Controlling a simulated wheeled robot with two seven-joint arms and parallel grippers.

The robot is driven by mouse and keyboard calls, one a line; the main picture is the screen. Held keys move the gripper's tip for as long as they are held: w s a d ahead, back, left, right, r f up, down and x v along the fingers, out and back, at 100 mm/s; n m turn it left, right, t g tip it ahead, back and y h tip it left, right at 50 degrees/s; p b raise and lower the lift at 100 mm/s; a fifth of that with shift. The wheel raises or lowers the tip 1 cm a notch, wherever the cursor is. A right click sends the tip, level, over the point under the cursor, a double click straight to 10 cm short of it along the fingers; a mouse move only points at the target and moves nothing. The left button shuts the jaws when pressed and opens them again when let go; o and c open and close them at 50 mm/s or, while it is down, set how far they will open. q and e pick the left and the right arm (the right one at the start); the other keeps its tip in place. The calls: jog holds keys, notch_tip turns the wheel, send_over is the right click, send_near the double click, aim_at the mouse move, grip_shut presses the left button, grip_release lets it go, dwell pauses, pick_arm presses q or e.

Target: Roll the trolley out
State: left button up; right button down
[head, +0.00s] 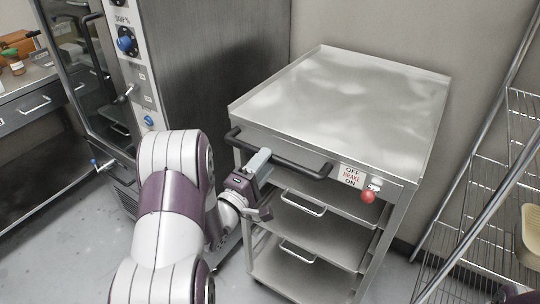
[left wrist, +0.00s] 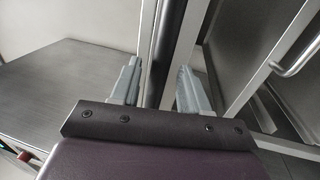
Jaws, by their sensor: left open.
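The steel trolley (head: 350,95) stands against the wall with a flat, bare top and shelves or trays with handles below. A black push bar (head: 296,164) runs along its front edge. My left gripper (head: 265,178) is at the left part of this bar, jaws open. In the left wrist view the dark bar (left wrist: 161,60) passes between the two grey fingers, with a gap visible beside it. A brake sign (head: 351,177) reads OFF above and ON below. The brake's red knob (head: 368,196) sits low, near the ON level. My right gripper is not in view.
A tall oven-like cabinet (head: 215,60) with knobs stands close on the trolley's left. A wire rack (head: 490,200) stands on its right. A steel counter (head: 25,85) is at far left. Some bare floor (head: 60,250) shows at lower left.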

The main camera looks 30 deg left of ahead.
pick_arm(q)
jog(key=shift+x, duration=1.4)
grip_shut()
